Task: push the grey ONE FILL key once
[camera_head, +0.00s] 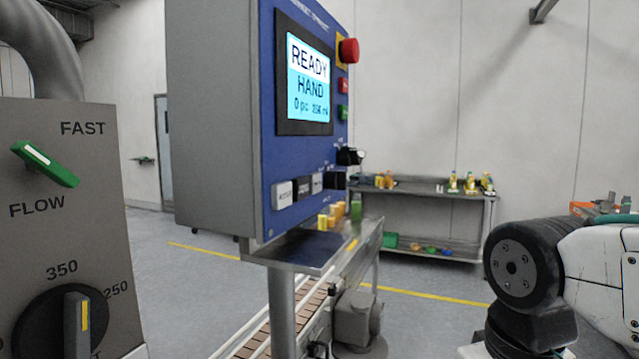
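The blue control panel (262,150) is seen at a steep angle on the front of a grey cabinet (212,110). Its screen (308,78) reads READY, HAND and 0 pc. Low on the panel is a row of small keys: a pale grey key (285,194) at the left, a dark key (303,187) and a greyish key (317,183). Their labels are too small to read, so I cannot tell which is ONE FILL. Part of my arm shows at the right, apart from the panel. My gripper is not in view.
A red mushroom button (348,50), red key (343,86), green key (343,112) and black knobs (349,156) sit along the panel's right edge. A conveyor (290,318) runs below. A grey dial box (60,220) stands at left, a bench (420,189) behind.

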